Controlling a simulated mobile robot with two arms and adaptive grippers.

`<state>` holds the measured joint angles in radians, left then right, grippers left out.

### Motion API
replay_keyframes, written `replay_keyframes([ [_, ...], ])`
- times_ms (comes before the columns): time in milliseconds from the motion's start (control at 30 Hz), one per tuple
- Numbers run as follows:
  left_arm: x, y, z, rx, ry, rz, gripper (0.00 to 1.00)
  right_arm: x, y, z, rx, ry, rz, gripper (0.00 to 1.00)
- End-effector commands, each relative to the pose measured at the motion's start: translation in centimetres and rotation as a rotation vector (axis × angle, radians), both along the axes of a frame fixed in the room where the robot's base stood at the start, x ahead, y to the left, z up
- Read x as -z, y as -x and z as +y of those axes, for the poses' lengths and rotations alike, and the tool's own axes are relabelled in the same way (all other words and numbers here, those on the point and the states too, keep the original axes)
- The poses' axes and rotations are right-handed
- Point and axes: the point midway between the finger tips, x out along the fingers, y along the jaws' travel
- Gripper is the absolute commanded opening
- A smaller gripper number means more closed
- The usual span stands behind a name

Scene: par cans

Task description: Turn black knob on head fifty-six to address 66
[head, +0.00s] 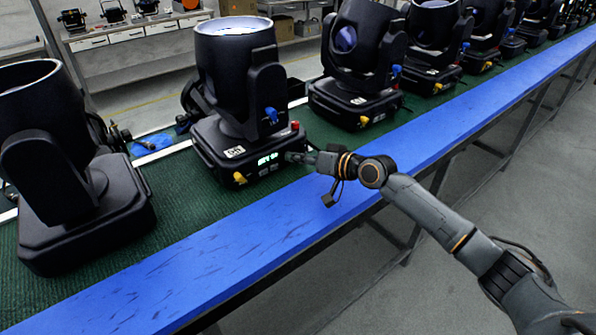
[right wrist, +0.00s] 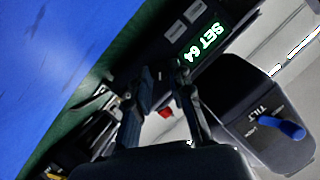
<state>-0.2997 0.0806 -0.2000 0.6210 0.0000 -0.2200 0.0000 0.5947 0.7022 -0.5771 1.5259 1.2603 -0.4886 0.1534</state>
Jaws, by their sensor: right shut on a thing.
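Head fifty-six (head: 236,75) is a black moving-head light standing upright on the green table mat. In the right wrist view the display (right wrist: 203,43) reads "SET 64". My right gripper (head: 298,157) is at the right of the display, against the front of the base. It is shut on the black knob, which its fingers (right wrist: 165,86) mostly hide. My left gripper is not in view.
Other black heads stand on either side, one at the left (head: 60,150) and one at the right (head: 362,60). A blue strip (head: 200,262) runs along the table's front edge. A blue tilt lever (right wrist: 288,130) and a red part (right wrist: 165,112) are close to my fingers.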

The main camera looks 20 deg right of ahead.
Motion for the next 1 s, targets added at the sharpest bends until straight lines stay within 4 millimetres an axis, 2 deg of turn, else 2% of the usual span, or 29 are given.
replay_keyframes([
  [33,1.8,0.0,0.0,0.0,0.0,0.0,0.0,1.0,0.0,-0.1,0.001,-0.043,0.014,0.0],
  [400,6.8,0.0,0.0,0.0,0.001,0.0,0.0,1.1,-0.1,-0.3,0.0,-0.374,0.136,0.0],
  [700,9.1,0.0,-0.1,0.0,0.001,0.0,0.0,1.0,-0.1,-0.3,-0.001,-0.603,0.222,0.0],
  [1000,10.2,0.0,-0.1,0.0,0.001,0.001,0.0,1.0,-0.1,-0.3,0.0,-0.743,0.272,0.0],
])
